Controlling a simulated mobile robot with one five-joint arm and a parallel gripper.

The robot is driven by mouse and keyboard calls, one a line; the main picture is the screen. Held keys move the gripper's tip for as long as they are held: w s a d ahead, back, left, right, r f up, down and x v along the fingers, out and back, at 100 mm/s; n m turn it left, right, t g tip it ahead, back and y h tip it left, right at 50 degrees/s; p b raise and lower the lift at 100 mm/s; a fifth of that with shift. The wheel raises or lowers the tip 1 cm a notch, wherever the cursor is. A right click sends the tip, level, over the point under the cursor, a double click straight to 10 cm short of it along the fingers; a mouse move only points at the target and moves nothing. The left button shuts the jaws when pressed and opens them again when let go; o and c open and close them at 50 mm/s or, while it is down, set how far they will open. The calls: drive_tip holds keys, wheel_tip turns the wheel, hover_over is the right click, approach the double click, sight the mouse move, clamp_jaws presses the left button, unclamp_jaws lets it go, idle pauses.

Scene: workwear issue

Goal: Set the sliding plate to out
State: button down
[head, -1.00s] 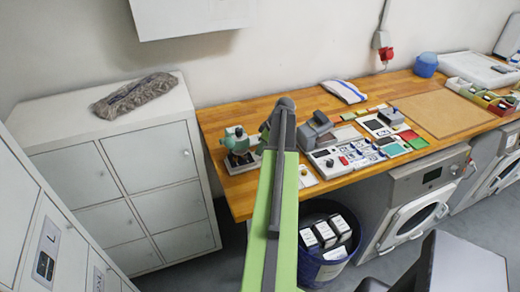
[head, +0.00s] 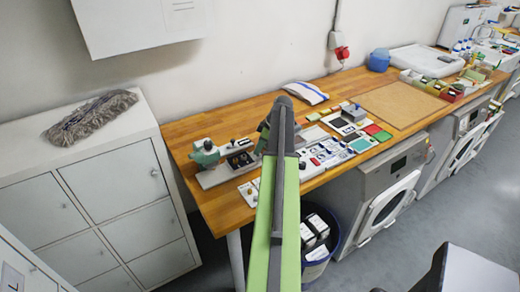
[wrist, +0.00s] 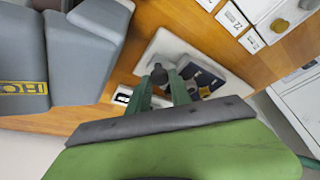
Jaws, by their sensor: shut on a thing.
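In the wrist view my gripper (wrist: 160,90) has its green fingers close together at a dark round knob (wrist: 158,74). The gripper is shut on this knob. Behind it is a white rounded base (wrist: 164,43) with a dark blue marked panel (wrist: 207,80). The sliding plate cannot be told apart for certain, and its setting cannot be read.
A grey block with a yellow label (wrist: 22,88) is close at the left in the wrist view. The wooden bench (head: 205,125) carries several small panels right of my arm. White lockers (head: 110,190) stand at the left, and a dark blue bin (head: 318,270) is below the bench.

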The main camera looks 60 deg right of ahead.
drive_tip(key=shift+s+d, duration=0.15)
drive_tip(key=shift+d, duration=0.25)
drive_tip(key=c, duration=1.4)
unclamp_jaws()
drive_tip(key=shift+c, duration=0.2)
drive_tip(key=shift+o, duration=1.3)
drive_tip(key=shift+s, duration=0.2)
drive_tip(key=shift+w+a, duration=0.15)
drive_tip(key=shift+w, duration=0.05)
drive_tip(key=shift+s+r+p, duration=0.15)
drive_tip(key=shift+r+p, duration=0.2)
drive_tip(key=p+v, duration=1.5)
drive_tip(key=v, duration=0.1)
drive_tip(key=shift+r, duration=0.35)
drive_tip(key=shift+s, duration=0.15)
